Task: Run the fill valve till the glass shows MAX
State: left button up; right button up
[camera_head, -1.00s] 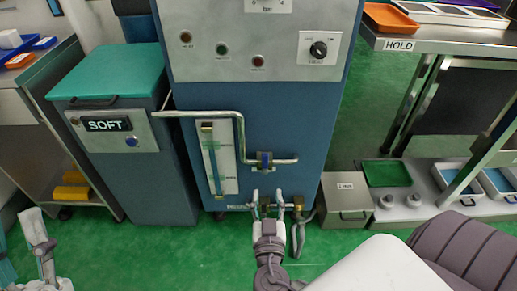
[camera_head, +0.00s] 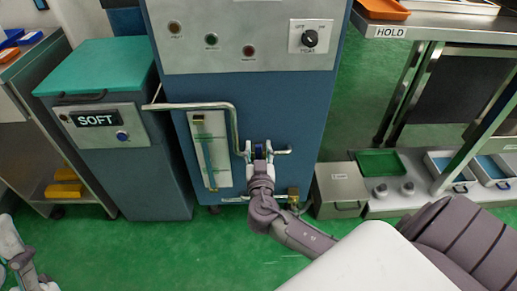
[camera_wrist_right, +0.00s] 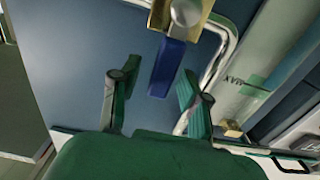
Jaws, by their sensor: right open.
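The fill valve's blue handle (camera_head: 259,153) sits on the bent metal pipe at the front of the blue machine. In the right wrist view the handle (camera_wrist_right: 167,68) hangs from a brass and steel valve body (camera_wrist_right: 185,14). My right gripper (camera_head: 259,147) is open, its fingers on either side of the handle; in the wrist view the fingers (camera_wrist_right: 153,85) stand apart with gaps to it. The sight glass (camera_head: 207,151) is left of the valve. Its MAX mark (camera_wrist_right: 235,82) shows upside down in the wrist view; I cannot read the level. My left gripper (camera_head: 18,258) is low at the left.
A control panel with a knob (camera_head: 310,38) is above. A grey box (camera_head: 340,190) and a HOLD bench (camera_head: 440,35) stand right. Green floor lies in front.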

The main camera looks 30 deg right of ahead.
grip_shut()
dwell(0.3)
